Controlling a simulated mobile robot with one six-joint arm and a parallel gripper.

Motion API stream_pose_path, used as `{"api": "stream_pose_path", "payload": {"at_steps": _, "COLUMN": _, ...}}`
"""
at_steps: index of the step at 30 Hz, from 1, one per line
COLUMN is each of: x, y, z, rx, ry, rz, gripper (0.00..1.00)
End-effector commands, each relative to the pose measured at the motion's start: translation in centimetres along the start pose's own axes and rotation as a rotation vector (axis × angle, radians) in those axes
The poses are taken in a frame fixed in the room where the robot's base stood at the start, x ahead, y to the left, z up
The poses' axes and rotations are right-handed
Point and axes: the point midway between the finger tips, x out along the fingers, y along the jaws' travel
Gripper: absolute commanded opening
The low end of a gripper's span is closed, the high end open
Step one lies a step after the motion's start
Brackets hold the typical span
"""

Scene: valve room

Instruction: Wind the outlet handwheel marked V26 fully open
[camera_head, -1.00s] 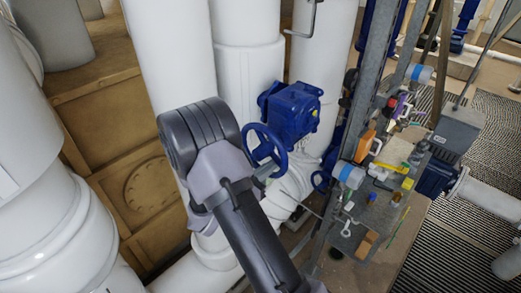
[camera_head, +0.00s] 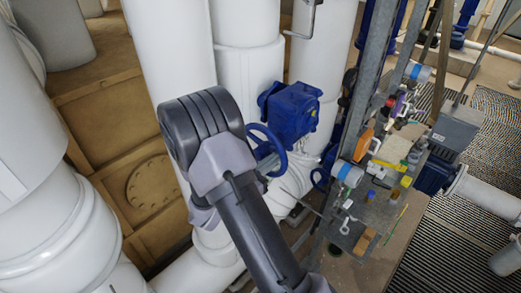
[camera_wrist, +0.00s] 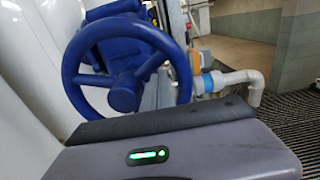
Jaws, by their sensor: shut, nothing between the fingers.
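A blue spoked handwheel (camera_head: 279,147) is mounted on a blue gearbox (camera_head: 292,110) on white pipework. My arm covers its left side in the head view. In the wrist view the handwheel (camera_wrist: 125,92) faces me, with its rim, spokes and hub plain to see; its lower rim is hidden behind my gripper's grey housing. No V26 mark is readable. My gripper (camera_head: 266,166) is shut and empty, close to the handwheel and mostly hidden behind my arm in the head view. I cannot tell whether it touches the wheel.
Large white pipes (camera_head: 250,90) stand close around the valve. A second blue handwheel (camera_head: 320,179) shows lower right. A metal post (camera_head: 372,85) and a shelf (camera_head: 380,205) cluttered with small items stand right of the valve. Open grating (camera_head: 440,245) lies beyond.

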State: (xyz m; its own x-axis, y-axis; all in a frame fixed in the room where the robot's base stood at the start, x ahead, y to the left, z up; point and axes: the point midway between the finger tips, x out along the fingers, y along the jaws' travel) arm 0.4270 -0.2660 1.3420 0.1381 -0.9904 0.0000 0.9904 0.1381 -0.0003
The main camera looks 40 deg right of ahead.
Motion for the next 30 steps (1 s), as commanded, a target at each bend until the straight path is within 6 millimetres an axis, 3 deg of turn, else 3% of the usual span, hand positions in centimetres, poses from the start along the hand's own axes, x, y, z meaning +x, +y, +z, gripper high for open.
{"api": "stream_pose_path", "payload": {"at_steps": 5, "x": 0.0, "y": 0.3, "z": 1.6, "rx": 0.001, "ry": -0.001, "rz": 0.000, "gripper": 0.00}}
{"api": "stream_pose_path", "payload": {"at_steps": 30, "x": 0.0, "y": 1.3, "z": 3.2, "rx": 0.001, "ry": 0.000, "rz": 0.001, "gripper": 0.00}}
